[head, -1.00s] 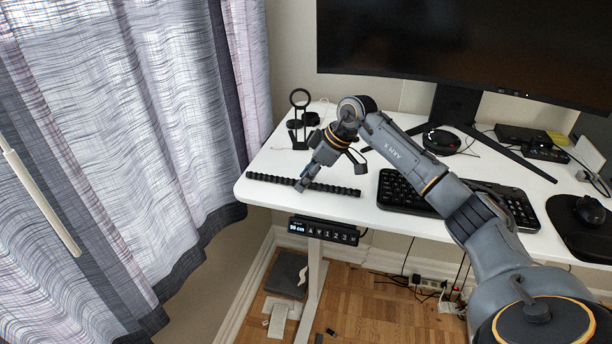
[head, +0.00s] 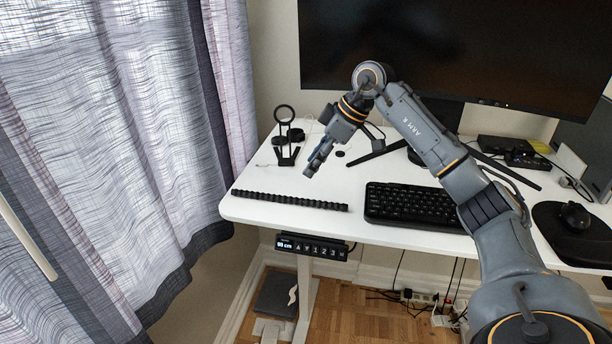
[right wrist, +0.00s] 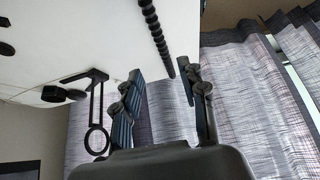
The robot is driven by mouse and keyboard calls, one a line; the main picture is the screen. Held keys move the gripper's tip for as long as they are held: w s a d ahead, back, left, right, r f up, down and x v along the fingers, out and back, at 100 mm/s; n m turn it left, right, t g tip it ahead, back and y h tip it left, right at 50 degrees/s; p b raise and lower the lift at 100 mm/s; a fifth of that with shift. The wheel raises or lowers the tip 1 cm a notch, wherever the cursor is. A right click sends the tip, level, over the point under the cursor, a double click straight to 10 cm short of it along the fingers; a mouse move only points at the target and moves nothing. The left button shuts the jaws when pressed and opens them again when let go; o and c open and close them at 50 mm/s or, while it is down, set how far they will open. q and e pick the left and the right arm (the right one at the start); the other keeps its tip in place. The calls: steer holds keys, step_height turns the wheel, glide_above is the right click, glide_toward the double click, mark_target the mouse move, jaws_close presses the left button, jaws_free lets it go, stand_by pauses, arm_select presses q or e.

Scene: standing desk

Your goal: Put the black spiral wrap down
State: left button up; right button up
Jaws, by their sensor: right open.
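The black spiral wrap (head: 290,200) lies flat on the white desk (head: 250,212) along its front left edge, to the left of the keyboard. It also shows in the right wrist view (right wrist: 156,36), beyond the fingers. My right gripper (head: 313,172) is above the desk, behind the wrap and apart from it. In the right wrist view its two fingers (right wrist: 160,88) are spread with nothing between them. My left gripper is not in view.
A black ring stand (head: 284,140) stands at the back left of the desk. A black keyboard (head: 412,204) lies right of the wrap, and a mouse (head: 575,215) is farther right. A large monitor (head: 450,50) fills the back. Curtains (head: 130,130) hang at the left.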

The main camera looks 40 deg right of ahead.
steer(key=shift+s+d+r, duration=0.15)
steer(key=shift+r, duration=0.2)
